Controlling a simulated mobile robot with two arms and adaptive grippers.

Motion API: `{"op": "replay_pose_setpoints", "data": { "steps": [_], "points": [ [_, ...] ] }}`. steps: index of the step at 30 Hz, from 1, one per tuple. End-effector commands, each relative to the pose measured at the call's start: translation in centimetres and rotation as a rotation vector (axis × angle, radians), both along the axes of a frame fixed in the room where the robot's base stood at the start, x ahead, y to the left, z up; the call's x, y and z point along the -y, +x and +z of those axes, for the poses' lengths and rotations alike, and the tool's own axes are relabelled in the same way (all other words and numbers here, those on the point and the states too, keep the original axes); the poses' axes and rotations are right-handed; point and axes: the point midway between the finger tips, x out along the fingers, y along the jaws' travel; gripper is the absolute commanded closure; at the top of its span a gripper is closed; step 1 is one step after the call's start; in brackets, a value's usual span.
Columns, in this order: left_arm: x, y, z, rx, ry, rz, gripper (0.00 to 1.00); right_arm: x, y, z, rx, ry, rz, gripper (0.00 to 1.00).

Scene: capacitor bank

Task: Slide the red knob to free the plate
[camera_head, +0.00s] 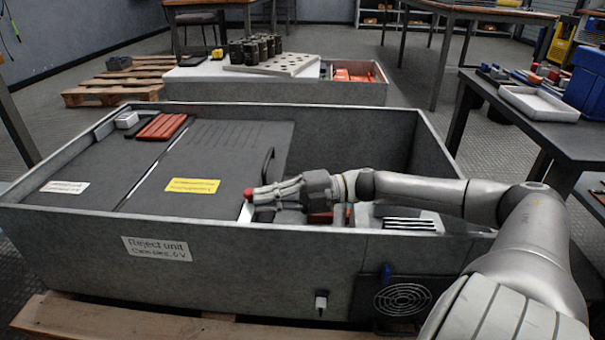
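The red knob (248,191) shows at the front right corner of a dark grey plate (225,150), by the front wall of the grey box. The plate carries a yellow label and a black handle (267,166) on its right edge. My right gripper (260,192) reaches in from the right, low over the box, with its fingertips right at the knob. I cannot tell whether the fingers touch or grip it. The gripper hides part of the box's inside behind it. My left gripper is not in view.
The open grey box (300,265) has a raised front wall and an open bay at right, with red and white parts inside. Red bars (162,127) lie at the back left. A dark table (545,135) with a white tray (538,103) stands at right.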

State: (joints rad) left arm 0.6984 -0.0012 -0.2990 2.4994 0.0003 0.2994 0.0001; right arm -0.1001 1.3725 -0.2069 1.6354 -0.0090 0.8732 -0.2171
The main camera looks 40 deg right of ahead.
Motion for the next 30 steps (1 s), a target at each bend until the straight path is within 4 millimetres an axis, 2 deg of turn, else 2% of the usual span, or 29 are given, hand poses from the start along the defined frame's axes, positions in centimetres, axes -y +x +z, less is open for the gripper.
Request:
{"op": "replay_pose_setpoints", "data": {
  "steps": [1,3,30],
  "points": [
    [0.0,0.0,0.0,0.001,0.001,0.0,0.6,1.3,0.4,-0.1,-0.002,-0.014,-0.032,1.0],
    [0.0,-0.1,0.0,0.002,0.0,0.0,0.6,1.7,-0.1,-0.1,-0.004,-0.013,-0.028,1.0],
    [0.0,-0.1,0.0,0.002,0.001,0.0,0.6,4.9,-3.3,-0.2,-0.006,-0.005,-0.008,1.0]
  ]
}}
